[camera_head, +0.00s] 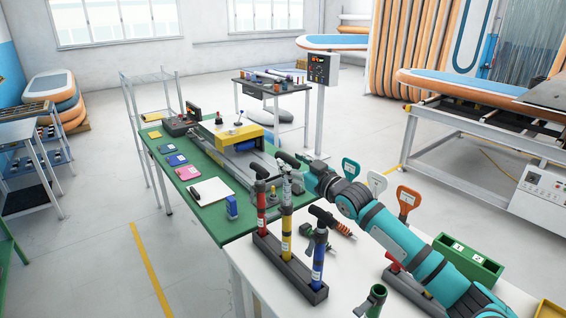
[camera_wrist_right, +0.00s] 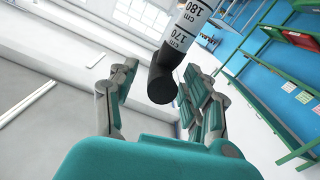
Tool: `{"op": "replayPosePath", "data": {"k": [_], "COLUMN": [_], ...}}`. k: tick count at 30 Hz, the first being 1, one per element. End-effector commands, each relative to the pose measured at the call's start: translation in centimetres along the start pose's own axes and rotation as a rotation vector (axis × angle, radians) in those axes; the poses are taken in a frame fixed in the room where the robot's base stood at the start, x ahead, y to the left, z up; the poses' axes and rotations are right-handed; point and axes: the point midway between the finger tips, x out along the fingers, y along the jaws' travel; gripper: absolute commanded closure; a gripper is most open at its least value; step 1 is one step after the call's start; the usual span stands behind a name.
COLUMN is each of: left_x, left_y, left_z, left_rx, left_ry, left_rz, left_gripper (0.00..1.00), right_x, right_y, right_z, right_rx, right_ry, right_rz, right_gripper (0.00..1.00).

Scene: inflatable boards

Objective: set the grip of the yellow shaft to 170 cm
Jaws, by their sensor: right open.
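The yellow shaft (camera_head: 286,238) stands upright in a dark holder (camera_head: 290,268), between the red shaft (camera_head: 261,208) and the blue shaft (camera_head: 318,262). Its white scale tube (camera_head: 287,188) rises above the yellow part to a dark grip (camera_head: 287,159). In the right wrist view the scale tube (camera_wrist_right: 188,28) shows the marks 170 and 180 cm, and the black grip (camera_wrist_right: 165,75) lies between my fingers. My right gripper (camera_head: 305,174) is open beside the upper shaft; it also shows in the right wrist view (camera_wrist_right: 160,88). Contact cannot be told. My left gripper is out of view.
A green bench (camera_head: 215,216) with a notepad and machine stands behind. Teal, white and orange paddle-shaped pieces (camera_head: 406,200) stand beyond my right arm. A green box (camera_head: 467,258) sits right on the white table (camera_head: 345,290). The neighbouring shafts stand close.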

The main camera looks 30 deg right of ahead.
Motion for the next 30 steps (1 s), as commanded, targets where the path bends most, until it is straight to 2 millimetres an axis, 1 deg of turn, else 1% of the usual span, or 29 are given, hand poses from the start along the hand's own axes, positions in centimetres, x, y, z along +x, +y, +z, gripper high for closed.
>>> {"op": "replayPosePath", "data": {"k": [1, 3, 9, 14, 22, 30], "left_x": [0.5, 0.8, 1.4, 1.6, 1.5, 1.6], "left_y": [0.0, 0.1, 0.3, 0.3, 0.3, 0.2], "left_z": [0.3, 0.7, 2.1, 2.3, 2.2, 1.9], "left_rx": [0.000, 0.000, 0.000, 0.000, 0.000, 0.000], "left_ry": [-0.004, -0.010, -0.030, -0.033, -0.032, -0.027], "left_rz": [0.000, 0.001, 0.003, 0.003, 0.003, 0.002], "left_gripper": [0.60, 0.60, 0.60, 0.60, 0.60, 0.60], "right_x": [0.9, 1.9, 4.0, 4.6, 4.7, 4.6], "right_y": [0.0, 0.0, 0.0, 0.0, 0.0, 0.0], "right_z": [0.1, 0.0, 0.1, 0.0, 0.0, 0.0], "right_rx": [0.001, 0.001, 0.001, 0.000, 0.000, 0.000], "right_ry": [0.004, 0.003, 0.001, 0.000, -0.001, 0.000], "right_rz": [0.001, 0.001, 0.001, 0.000, 0.000, -0.001], "right_gripper": [0.51, 0.51, 0.51, 0.51, 0.51, 0.87]}}
